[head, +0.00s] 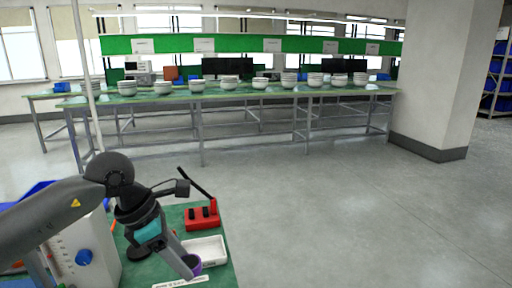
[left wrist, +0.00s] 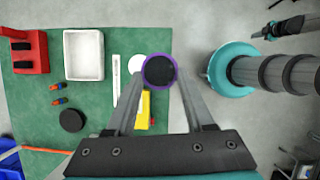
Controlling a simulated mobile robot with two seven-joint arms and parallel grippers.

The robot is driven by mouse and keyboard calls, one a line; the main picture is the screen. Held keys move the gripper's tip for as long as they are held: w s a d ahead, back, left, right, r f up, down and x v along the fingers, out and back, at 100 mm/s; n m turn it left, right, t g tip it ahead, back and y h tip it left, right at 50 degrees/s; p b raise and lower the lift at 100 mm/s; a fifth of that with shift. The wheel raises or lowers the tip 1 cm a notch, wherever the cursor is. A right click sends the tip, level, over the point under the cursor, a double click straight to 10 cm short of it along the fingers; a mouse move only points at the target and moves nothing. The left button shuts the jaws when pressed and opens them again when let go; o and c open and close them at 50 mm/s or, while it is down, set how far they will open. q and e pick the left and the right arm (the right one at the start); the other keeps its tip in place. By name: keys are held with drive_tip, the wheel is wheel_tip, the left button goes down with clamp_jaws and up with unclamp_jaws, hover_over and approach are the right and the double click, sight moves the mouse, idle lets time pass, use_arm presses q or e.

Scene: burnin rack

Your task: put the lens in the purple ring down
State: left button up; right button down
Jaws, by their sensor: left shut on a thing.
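The lens in the purple ring (left wrist: 160,71) is a dark round disc with a purple rim. My left gripper (left wrist: 160,78) is shut on it, with one finger on each side of the rim.
A white tray (left wrist: 83,76) and a red stand with black slots (left wrist: 30,66) are on the bench. A white disc (left wrist: 134,63), a white strip (left wrist: 117,80), a yellow piece (left wrist: 145,110) and a black disc (left wrist: 72,120) lie near. Bare green mat shows between them.

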use_arm(q)
drive_tip(key=s+m+g+y, duration=0.2)
drive_tip(key=s+m, duration=0.3)
drive_tip(key=m, duration=0.6)
drive_tip(key=s+a+f+m+g+y, duration=0.1)
drive_tip(key=s+m+g, duration=0.3)
drive_tip(key=m, duration=0.7)
drive_tip(key=shift+s+m+y, duration=0.3)
drive_tip(key=shift+s+y, duration=0.3)
drive_tip(key=shift+s, duration=0.45)
drive_tip(key=shift+a, duration=0.1)
